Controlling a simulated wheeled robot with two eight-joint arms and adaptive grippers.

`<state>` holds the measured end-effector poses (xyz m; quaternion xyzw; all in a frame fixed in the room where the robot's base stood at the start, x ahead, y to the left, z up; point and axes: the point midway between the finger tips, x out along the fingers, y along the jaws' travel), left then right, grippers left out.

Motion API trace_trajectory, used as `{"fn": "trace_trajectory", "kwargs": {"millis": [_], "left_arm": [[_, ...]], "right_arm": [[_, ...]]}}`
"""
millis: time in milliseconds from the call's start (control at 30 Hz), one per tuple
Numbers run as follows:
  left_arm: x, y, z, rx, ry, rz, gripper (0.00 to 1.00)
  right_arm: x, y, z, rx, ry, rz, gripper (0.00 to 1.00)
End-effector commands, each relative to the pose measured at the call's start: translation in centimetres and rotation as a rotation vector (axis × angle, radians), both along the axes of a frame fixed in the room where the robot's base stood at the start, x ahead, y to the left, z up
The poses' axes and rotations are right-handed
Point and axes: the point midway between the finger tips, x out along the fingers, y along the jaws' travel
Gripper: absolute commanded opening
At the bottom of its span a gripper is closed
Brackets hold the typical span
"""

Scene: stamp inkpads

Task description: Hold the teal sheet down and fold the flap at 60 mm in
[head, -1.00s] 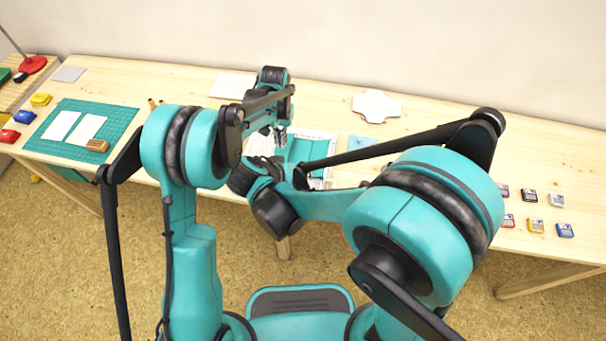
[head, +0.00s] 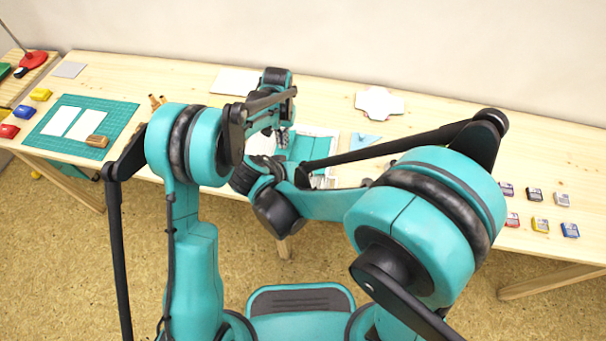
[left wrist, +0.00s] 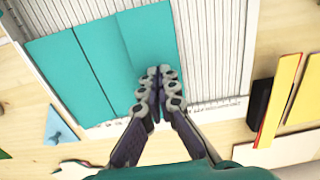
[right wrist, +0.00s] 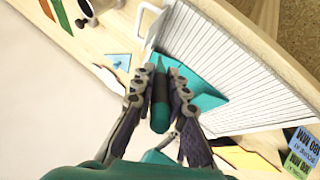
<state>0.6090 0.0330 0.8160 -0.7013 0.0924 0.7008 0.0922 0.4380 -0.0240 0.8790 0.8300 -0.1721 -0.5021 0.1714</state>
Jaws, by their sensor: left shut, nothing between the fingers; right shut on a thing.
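The teal sheet (left wrist: 105,65) lies on a white ribbed board (left wrist: 215,45), with lines across it parting it into panels. It shows partly in the head view (head: 308,146), behind my arms. My left gripper (left wrist: 158,75) is shut and empty, its fingertips over the sheet's right panel; I cannot tell if they press on it. It also shows in the head view (head: 281,138). My right gripper (right wrist: 158,90) is shut on a teal-and-dark pointed tool (right wrist: 160,118); the sheet (right wrist: 203,78) and board (right wrist: 245,85) are beyond it. My arm hides the right fingertips in the head view.
A blue triangle (left wrist: 58,128) lies beside the board. A black block (left wrist: 260,98) and a yellow strip (left wrist: 281,95) lie on its other side. In the head view, a green mat (head: 60,143) is at left, several small inkpads (head: 540,224) at right and a white cross-shaped sheet (head: 379,101) behind.

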Motion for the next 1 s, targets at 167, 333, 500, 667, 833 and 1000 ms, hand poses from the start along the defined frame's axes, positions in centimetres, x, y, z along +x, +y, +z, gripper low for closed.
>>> {"fn": "trace_trajectory", "kwargs": {"millis": [167, 333, 500, 667, 833, 1000], "left_arm": [[0.0, 0.0, -0.5, 0.0, 0.0, 0.0, 0.0], [0.0, 0.0, -1.0, 0.0, 0.0, 0.0, 0.0], [0.0, 0.0, -1.4, 0.0, 0.0, 0.0, 0.0], [0.0, 0.0, -1.8, 0.0, 0.0, 0.0, 0.0], [0.0, 0.0, -1.8, 0.0, 0.0, 0.0, 0.0], [0.0, 0.0, -1.8, 0.0, 0.0, 0.0, 0.0]], "right_arm": [[0.0, 0.0, -0.4, 0.0, 0.0, 0.0, 0.0], [0.0, 0.0, -0.7, 0.0, 0.0, 0.0, 0.0], [0.0, 0.0, -1.0, 0.0, 0.0, 0.0, 0.0], [0.0, 0.0, -1.3, 0.0, 0.0, 0.0, 0.0], [0.0, 0.0, -1.3, 0.0, 0.0, 0.0, 0.0], [0.0, 0.0, -1.3, 0.0, 0.0, 0.0, 0.0]]}}
